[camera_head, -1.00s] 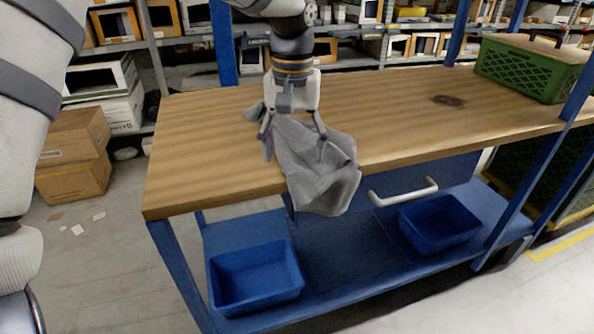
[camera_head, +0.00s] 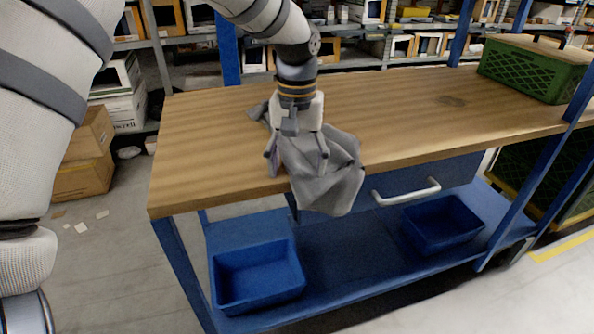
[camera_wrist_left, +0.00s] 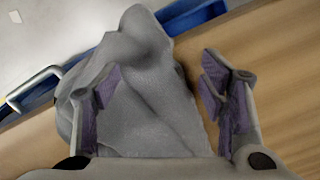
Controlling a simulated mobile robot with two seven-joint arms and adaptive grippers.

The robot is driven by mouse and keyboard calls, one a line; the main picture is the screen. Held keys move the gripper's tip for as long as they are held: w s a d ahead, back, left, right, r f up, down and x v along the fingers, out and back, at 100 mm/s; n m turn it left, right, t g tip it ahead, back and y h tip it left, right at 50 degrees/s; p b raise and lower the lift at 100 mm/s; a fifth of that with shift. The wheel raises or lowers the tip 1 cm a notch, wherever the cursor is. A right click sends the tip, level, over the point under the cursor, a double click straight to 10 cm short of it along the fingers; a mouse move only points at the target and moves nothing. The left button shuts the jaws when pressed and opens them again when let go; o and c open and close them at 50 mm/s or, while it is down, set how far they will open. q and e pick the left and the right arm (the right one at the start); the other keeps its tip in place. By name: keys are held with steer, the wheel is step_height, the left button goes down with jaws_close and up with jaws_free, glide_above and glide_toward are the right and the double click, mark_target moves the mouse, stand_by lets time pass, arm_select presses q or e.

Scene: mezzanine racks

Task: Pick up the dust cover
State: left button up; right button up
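The dust cover (camera_head: 335,178) is a crumpled grey cloth. It lies on the front edge of the wooden workbench (camera_head: 400,115), and part of it hangs over the edge. My left gripper (camera_head: 297,168) is over the cloth with its fingers spread and pointing down. In the left wrist view the cloth (camera_wrist_left: 150,115) lies between and under the purple-padded fingers of the gripper (camera_wrist_left: 160,95), bunched near the left finger. A gap shows by the right finger. My right gripper is not in view.
A green crate (camera_head: 525,70) stands at the bench's back right. Blue bins (camera_head: 258,275) and (camera_head: 440,222) sit on the lower shelf. A drawer handle (camera_head: 405,192) juts out below the bench top. Much of the bench top is clear.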

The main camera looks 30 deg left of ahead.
arm_select(q)
steer(key=shift+s+f, duration=0.15)
steer(key=shift+f, duration=0.1)
jaws_close()
step_height(320, 180, up, 12)
steer(key=shift+r+p, duration=0.2)
steer(key=shift+p, duration=0.1)
stand_by(0.5)
